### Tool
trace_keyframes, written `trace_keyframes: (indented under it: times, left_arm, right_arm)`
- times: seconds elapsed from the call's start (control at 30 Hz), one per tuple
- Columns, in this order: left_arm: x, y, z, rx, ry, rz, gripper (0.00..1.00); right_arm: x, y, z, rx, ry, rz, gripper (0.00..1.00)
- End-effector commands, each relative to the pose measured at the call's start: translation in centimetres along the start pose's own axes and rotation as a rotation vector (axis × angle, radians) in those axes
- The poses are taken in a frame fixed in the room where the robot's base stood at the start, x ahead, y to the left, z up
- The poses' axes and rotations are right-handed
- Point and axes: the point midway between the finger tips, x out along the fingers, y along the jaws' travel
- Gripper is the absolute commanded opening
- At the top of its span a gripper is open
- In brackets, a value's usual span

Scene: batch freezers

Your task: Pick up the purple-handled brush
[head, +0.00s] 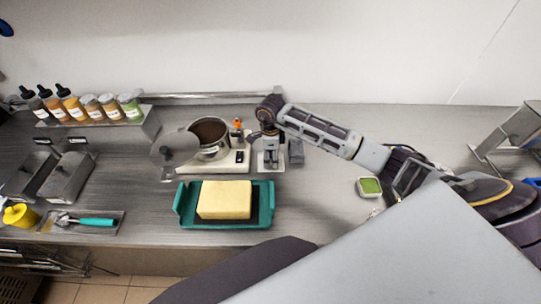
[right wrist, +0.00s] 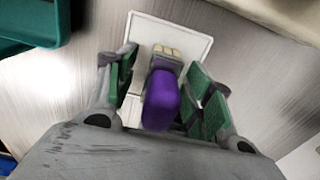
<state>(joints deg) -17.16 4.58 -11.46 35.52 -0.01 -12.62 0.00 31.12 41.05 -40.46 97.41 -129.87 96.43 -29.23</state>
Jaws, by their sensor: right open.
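In the right wrist view the brush's purple handle (right wrist: 160,102) points up toward the camera, over a white tray (right wrist: 148,27). A pale, bristle-like end shows at its far side. My right gripper (right wrist: 166,88) is open, with its green-padded fingers on either side of the handle and gaps visible. In the head view my right gripper (head: 270,148) points down over the small white tray (head: 262,166) and hides the brush. My left gripper is not in view.
A teal tray (head: 181,213) with a yellow block (head: 224,199) lies in front. A small green-filled container (head: 369,187) sits further right.

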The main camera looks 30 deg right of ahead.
Motion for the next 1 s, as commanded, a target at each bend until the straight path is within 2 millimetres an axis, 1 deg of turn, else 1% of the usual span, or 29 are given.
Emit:
trace_keyframes:
  times: [0.47,0.83,0.87,1.0]
  left_arm:
    - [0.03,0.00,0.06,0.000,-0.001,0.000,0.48]
    - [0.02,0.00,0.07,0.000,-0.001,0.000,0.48]
    - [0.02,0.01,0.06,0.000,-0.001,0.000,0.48]
    - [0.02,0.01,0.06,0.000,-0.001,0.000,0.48]
  right_arm:
    - [0.13,0.01,0.01,0.000,0.000,0.000,0.52]
    - [0.12,0.01,0.01,0.000,0.000,0.000,0.04]
    - [0.11,0.01,0.02,0.000,0.000,0.000,0.03]
    - [0.11,0.01,0.02,0.000,-0.001,0.000,0.03]
